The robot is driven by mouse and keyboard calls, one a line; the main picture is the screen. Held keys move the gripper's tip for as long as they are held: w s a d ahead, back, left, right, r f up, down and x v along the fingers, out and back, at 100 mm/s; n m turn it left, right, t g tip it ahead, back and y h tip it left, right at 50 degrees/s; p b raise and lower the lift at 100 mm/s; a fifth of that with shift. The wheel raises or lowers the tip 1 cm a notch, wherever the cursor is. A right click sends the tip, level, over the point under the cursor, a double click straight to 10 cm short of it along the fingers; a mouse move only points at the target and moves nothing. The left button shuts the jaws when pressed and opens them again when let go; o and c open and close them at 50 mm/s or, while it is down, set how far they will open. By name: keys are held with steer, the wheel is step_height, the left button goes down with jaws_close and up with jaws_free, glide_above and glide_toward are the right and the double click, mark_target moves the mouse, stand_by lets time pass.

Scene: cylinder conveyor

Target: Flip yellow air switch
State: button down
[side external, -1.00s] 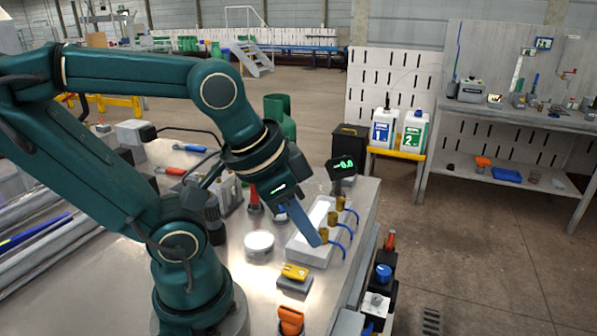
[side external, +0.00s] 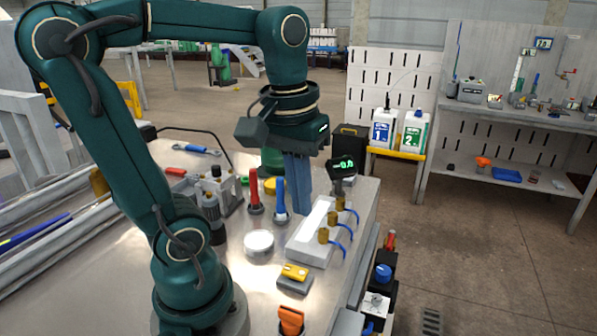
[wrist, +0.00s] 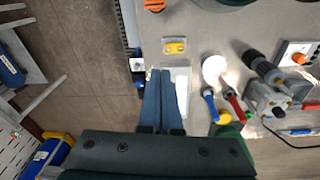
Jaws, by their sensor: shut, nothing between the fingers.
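The yellow air switch (side external: 295,271) sits on a small grey block near the table's front right. It also shows in the wrist view (wrist: 174,47), beyond my fingertips, with some gap between. My gripper (side external: 300,213) points straight down with its blue fingers shut and empty. It hangs behind the switch in the side view, by the far left side of the white tray (side external: 307,240). In the wrist view my gripper (wrist: 161,73) appears over the tray's left part. No finger touches the switch. Its lever position is too small to tell.
Brass fittings with blue hoses (side external: 336,203) line the tray's right side. A white round disc (side external: 259,243) lies left of it. Red (side external: 254,190) and blue (side external: 280,198) upright handles stand near my fingers. A small display (side external: 343,168) stands behind. An orange part (side external: 291,320) is in front.

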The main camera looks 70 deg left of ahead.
mark_target(300, 272)
steer(key=a, duration=0.1)
steer(key=a+n, duration=0.1)
steer(key=w+a+n+g, duration=0.1)
steer(key=shift+f, duration=0.35)
step_height(300, 272, down, 14)
steer(key=shift+d, duration=0.1)
stand_by(0.6)
